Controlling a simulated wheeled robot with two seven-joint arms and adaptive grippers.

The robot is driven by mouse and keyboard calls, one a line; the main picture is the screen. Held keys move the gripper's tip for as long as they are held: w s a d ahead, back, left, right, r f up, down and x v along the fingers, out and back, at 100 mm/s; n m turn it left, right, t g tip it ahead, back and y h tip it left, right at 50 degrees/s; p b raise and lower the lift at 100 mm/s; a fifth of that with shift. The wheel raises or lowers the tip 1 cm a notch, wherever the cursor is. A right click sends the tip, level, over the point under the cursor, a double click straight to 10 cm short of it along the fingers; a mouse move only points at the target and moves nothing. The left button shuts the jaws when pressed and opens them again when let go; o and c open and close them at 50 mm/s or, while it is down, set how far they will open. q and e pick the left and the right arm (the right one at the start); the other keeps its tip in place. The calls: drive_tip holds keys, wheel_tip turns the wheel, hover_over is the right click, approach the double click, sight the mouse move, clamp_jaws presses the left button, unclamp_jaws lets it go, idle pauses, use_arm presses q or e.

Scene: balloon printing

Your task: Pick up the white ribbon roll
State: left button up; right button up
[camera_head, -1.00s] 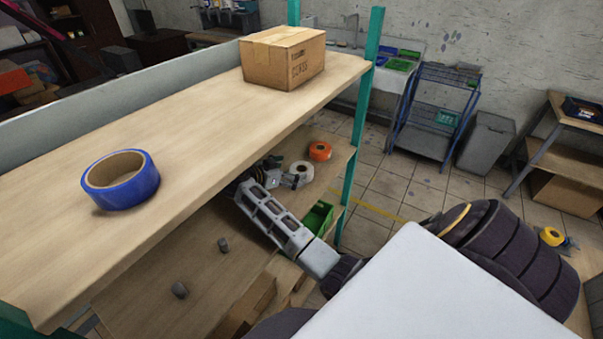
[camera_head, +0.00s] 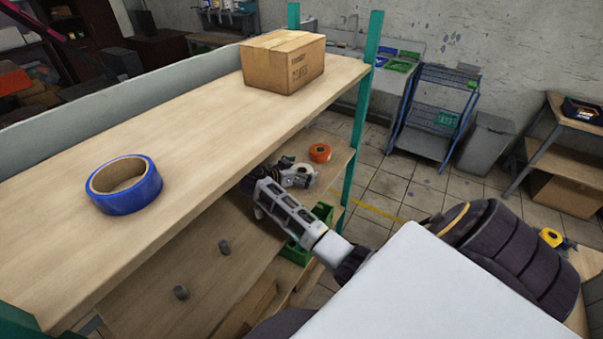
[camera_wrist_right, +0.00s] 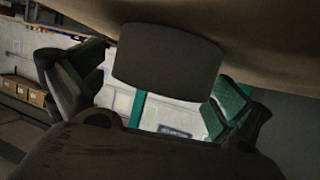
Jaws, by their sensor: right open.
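The white ribbon roll (camera_head: 305,171) sits on the lower shelf board, beside an orange roll (camera_head: 320,153). My right gripper (camera_head: 291,178) is at the white roll, with its fingers partly overlapping it in the head view. In the right wrist view the fingers (camera_wrist_right: 158,95) are spread apart. A dark, shaded rounded shape (camera_wrist_right: 168,60) lies between them; I cannot tell for certain that it is the white roll. Whether the fingers touch the roll is unclear. My left gripper is not in view.
The upper shelf board (camera_head: 225,130) overhangs the lower board (camera_head: 205,265). It carries a blue roll (camera_head: 126,198) and a cardboard box (camera_head: 283,63). A teal post (camera_head: 361,105) stands to the right. A green crate (camera_head: 296,252) is below my forearm.

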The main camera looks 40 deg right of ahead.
drive_tip(key=shift+c, duration=0.3)
drive_tip(key=c, duration=1.2)
drive_tip(key=shift+r+b, duration=0.75)
drive_tip(key=shift+r, duration=4.25)
